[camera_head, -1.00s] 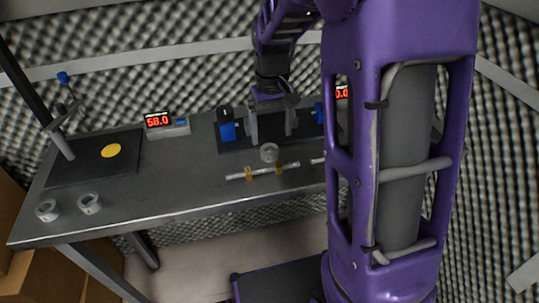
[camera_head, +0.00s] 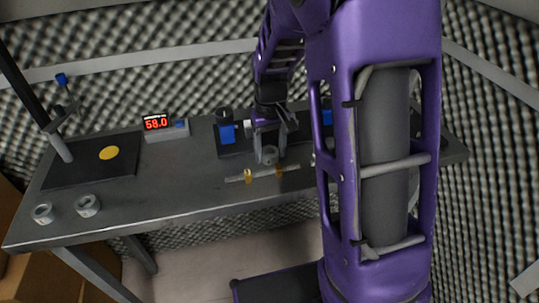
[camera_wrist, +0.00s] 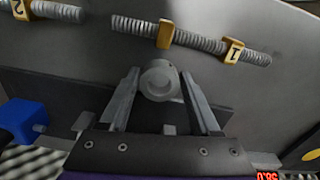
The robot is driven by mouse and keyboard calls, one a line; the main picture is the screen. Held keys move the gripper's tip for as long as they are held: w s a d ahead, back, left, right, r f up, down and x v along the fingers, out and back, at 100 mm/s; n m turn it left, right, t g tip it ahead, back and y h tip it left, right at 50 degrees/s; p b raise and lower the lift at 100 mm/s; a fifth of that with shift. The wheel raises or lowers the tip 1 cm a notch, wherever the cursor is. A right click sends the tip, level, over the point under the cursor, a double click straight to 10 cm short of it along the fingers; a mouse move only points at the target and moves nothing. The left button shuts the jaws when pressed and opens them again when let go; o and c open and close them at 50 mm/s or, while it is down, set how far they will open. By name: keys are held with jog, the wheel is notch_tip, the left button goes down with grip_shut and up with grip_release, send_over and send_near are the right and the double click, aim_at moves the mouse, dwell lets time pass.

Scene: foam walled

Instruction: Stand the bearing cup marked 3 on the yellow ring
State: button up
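A grey bearing cup (camera_head: 269,155) is on the table in front of the dark block stand. In the wrist view this cup (camera_wrist: 160,80) lies between my gripper's fingertips (camera_wrist: 160,84), its round bore facing the camera. My gripper (camera_head: 271,146) is low over the table with a finger on each side of the cup; whether the fingers press on it I cannot tell. Two similar cups, one at the left corner (camera_head: 43,213) and one beside it (camera_head: 88,205), stand apart. No 3 is readable on any cup. The yellow ring, seen as a yellow disc (camera_head: 109,153), lies bare on a dark mat (camera_head: 65,180).
Threaded rods with yellow clips (camera_head: 248,176) lie in front of the cup; clips marked 1 (camera_wrist: 234,50) and 2 (camera_wrist: 21,9) show in the wrist view. The left-middle tabletop is clear.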

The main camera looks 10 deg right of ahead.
grip_shut()
jog(key=shift+r, duration=0.1)
